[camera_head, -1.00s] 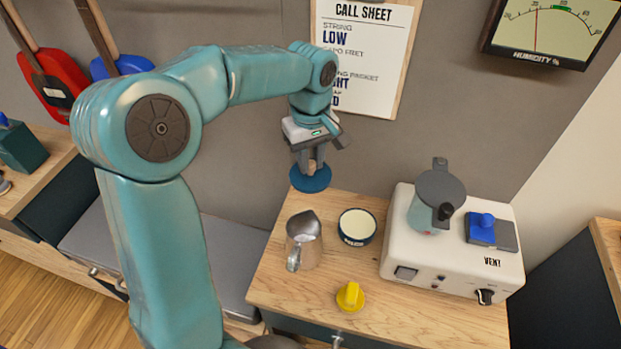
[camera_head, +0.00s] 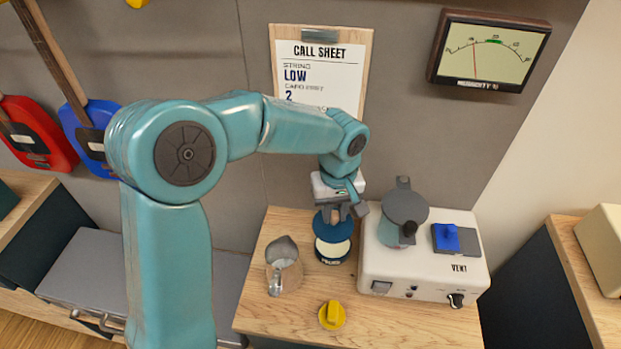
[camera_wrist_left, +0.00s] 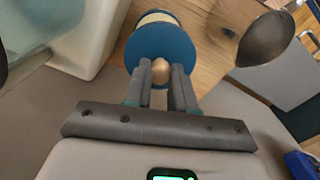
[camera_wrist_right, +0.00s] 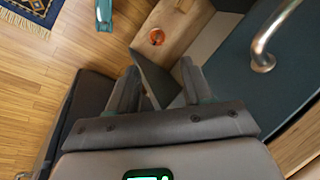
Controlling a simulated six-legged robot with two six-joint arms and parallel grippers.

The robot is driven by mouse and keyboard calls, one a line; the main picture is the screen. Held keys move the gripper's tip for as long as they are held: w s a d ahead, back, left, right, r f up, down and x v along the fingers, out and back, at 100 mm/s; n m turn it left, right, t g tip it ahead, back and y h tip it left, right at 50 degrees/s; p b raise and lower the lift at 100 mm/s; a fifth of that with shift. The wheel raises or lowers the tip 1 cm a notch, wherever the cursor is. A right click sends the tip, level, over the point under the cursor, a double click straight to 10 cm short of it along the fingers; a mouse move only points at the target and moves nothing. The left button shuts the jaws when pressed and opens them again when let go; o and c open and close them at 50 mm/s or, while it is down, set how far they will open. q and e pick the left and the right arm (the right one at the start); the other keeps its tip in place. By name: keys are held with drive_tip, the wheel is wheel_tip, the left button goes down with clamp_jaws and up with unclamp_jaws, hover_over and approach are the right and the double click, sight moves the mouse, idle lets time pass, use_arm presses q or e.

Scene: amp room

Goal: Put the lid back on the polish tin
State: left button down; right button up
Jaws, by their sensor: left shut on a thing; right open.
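The polish tin (camera_head: 333,252) stands on the wooden cabinet top, dark-walled with a pale cream filling showing. My left gripper (camera_head: 340,211) is shut on the knob of the blue round lid (camera_head: 326,228) and holds it above the tin, over its back part. In the left wrist view the lid (camera_wrist_left: 160,44) hangs from its wooden knob (camera_wrist_left: 161,66) between the fingers, and the tin's pale filling (camera_wrist_left: 157,17) shows beyond its edge. How far the lid is above the tin I cannot tell. My right gripper (camera_wrist_right: 160,88) is open, away from the cabinet top.
A metal pitcher (camera_head: 284,268) stands left of the tin. A white machine (camera_head: 424,262) with a grey-lidded pot (camera_head: 404,212) on it stands close on the right. A yellow knobbed piece (camera_head: 332,315) lies in front. A call sheet (camera_head: 318,72) hangs on the wall behind.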

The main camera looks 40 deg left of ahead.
sight(334, 230)
use_arm(q)
drive_tip(key=shift+d+f, duration=0.25)
drive_tip(key=shift+f+b, duration=2.5)
drive_tip(key=shift+f, duration=0.7)
drive_tip(key=shift+f+b, duration=0.15)
drive_tip(key=shift+b, duration=0.35)
drive_tip(key=shift+c, duration=1.9)
unclamp_jaws()
drive_tip(key=shift+r+p, duration=2.65)
drive_tip(key=shift+r, duration=0.9)
